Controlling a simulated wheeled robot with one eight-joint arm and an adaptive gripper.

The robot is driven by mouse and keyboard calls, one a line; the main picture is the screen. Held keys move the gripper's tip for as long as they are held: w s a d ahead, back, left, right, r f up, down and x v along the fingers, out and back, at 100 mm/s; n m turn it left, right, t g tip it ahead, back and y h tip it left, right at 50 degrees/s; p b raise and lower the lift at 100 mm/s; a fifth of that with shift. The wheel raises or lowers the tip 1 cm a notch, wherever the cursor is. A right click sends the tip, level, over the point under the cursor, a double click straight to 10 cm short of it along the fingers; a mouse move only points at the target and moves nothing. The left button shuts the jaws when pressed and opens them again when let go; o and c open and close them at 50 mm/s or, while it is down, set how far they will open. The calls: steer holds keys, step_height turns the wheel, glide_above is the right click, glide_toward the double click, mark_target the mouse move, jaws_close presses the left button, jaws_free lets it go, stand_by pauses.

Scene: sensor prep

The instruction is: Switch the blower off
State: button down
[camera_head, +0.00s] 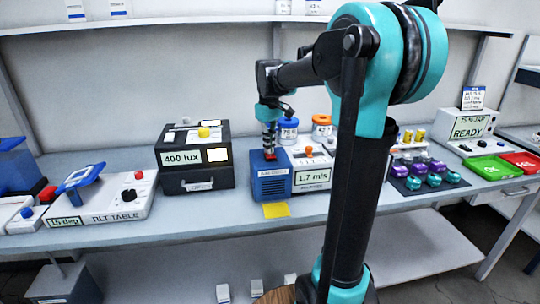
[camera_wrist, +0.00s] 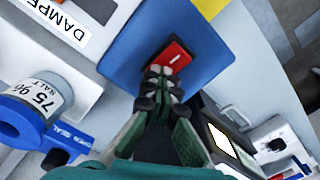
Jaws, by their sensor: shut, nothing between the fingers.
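The blower (camera_head: 271,187) is a blue box with a front grille, standing near the front of the bench. A display beside it reads 1.7 m/s. Its red switch (camera_wrist: 176,55) is on the top face, with a white line mark visible on it. My gripper (camera_wrist: 161,73) is shut and empty, its fingertips at the near edge of the red switch. Whether they touch it I cannot tell. In the head view my gripper (camera_head: 268,152) points down over the blower's top and partly hides the switch.
A black 400 lux box (camera_head: 195,170) stands left of the blower. Behind are a blue-lidded jar (camera_head: 288,130) and an orange-lidded jar (camera_head: 322,127). A tilt table (camera_head: 110,200) is farther left. A yellow note (camera_head: 276,210) lies at the bench's front edge.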

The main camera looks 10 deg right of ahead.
steer(key=shift+r, duration=3.5)
